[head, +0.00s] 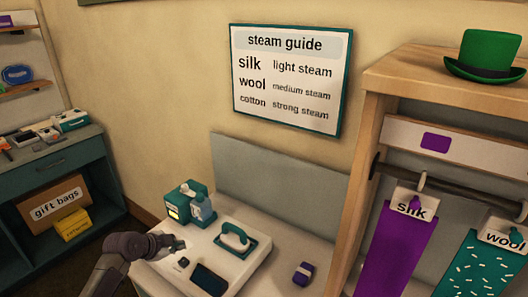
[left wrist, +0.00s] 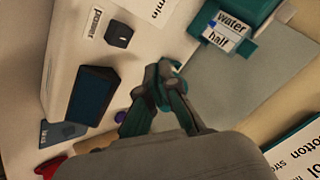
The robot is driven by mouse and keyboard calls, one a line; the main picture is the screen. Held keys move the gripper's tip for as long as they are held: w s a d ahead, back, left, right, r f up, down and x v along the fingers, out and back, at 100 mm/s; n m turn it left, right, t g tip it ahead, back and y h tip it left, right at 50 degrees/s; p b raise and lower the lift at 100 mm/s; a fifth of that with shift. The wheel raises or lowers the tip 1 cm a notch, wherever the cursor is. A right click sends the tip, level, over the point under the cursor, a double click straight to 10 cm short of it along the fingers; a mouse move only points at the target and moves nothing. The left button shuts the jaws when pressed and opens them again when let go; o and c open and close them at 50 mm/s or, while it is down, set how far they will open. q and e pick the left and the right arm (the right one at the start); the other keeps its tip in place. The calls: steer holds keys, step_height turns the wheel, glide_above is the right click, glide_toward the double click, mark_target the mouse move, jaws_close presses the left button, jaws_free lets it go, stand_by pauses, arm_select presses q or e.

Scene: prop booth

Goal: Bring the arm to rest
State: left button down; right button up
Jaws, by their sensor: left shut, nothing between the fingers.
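My left arm enters the head view from the lower left. My left gripper (head: 175,244) is over the left edge of the white steam station (head: 232,262), and it is shut and empty. In the left wrist view, the fingertips of my left gripper (left wrist: 166,72) are together with nothing between them. They are between a dark screen (left wrist: 93,97) and a box labelled "water half" (left wrist: 226,32). I cannot tell the height of the fingers above the station. My right gripper is in neither view.
A green-handled steamer head (head: 235,237) rests on the station. A teal unit with a bottle (head: 188,203) stands behind my gripper. A purple block (head: 302,274) lies to the right. A wooden rack (head: 371,130) with hanging silk and wool cloths stands at right.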

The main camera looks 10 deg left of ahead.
arm_select(q)
steer(key=s+d+f, duration=0.1)
steer(key=s+d, duration=0.1)
steer(key=s+d+f+g, duration=0.1)
steer(key=s+d+f, duration=0.1)
steer(key=s+d, duration=0.1)
steer(key=s+d+f+n+g, duration=0.1)
steer(key=s+d+f, duration=0.1)
steer(key=s+d, duration=0.1)
steer(key=shift+s, duration=0.2)
steer(key=s+d+r+n+g+y, duration=0.1)
steer(key=s+d+n, duration=0.2)
steer(key=s, duration=0.6)
steer(key=s+d+r+n+g+y, duration=0.1)
steer(key=s+d+r+n, duration=0.15)
steer(key=s, duration=0.55)
steer(key=s+d+r+n+g, duration=0.1)
steer(key=s+d+n, duration=0.3)
steer(key=s, duration=0.5)
step_height(320, 180, down, 29)
steer(key=g+b, duration=0.2)
steer(key=b, duration=0.2)
steer(key=s+a+f+b, duration=0.2)
steer(key=s+a+f, duration=0.1)
steer(key=s+f, duration=1.3)
step_height(320, 180, down, 4)
steer(key=shift+s+f+g+y+b, duration=0.15)
steer(key=shift+s+g+y+b, duration=0.15)
steer(key=shift+s+b, duration=0.1)
steer(key=shift+m, duration=0.25)
